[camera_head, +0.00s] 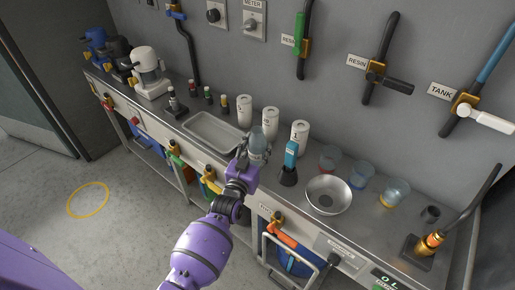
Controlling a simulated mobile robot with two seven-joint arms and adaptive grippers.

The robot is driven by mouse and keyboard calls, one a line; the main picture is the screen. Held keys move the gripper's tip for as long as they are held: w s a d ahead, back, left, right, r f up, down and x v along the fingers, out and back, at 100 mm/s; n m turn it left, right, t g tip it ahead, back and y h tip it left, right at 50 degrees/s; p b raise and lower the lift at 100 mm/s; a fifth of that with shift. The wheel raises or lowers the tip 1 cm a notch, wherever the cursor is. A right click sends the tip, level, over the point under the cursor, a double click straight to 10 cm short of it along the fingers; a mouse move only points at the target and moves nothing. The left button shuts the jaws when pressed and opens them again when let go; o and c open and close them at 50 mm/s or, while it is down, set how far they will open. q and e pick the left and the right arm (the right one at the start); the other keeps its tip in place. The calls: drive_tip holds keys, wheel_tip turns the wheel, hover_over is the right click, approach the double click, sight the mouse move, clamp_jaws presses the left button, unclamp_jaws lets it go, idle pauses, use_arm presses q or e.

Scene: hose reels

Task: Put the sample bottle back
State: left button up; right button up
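A clear, bluish bottle (259,143), which looks like the sample bottle, is upright at the middle of the steel bench, in front of white canisters. My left gripper (246,156), on the purple arm from the lower left of centre, is at the bottle's left side. Its dark fingers overlap the bottle's edge. I cannot tell whether they are closed on it or whether its base rests on the bench. My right gripper is not in view.
White labelled canisters (300,133) stand behind the bottle. A blue-topped tool (290,160), a steel bowl (327,194) and several clear cups (361,174) are to the right. A shallow tray (212,131) is to the left. Hoses and valves (374,72) stick out from the wall.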

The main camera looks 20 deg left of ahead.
use_arm(q)
drive_tip(key=shift+r, duration=0.1)
drive_tip(key=shift+f, duration=0.2)
drive_tip(key=o, duration=1.3)
drive_tip(key=shift+r, duration=0.3)
drive_tip(key=s, duration=1.2)
drive_tip(key=s+f+g, duration=0.3)
drive_tip(key=s+f, duration=0.3)
drive_tip(key=s, duration=0.6)
drive_tip(key=s+f+g, duration=0.3)
drive_tip(key=s+f, duration=0.3)
drive_tip(key=s, duration=0.6)
drive_tip(key=s+a+f+g, duration=0.1)
drive_tip(key=s+f+g, duration=0.3)
drive_tip(key=s, duration=0.8)
wheel_tip(320, 180, down, 2)
drive_tip(key=shift+s+f+y, duration=0.1)
drive_tip(key=shift+s+y, duration=0.15)
drive_tip(key=shift+y, duration=0.05)
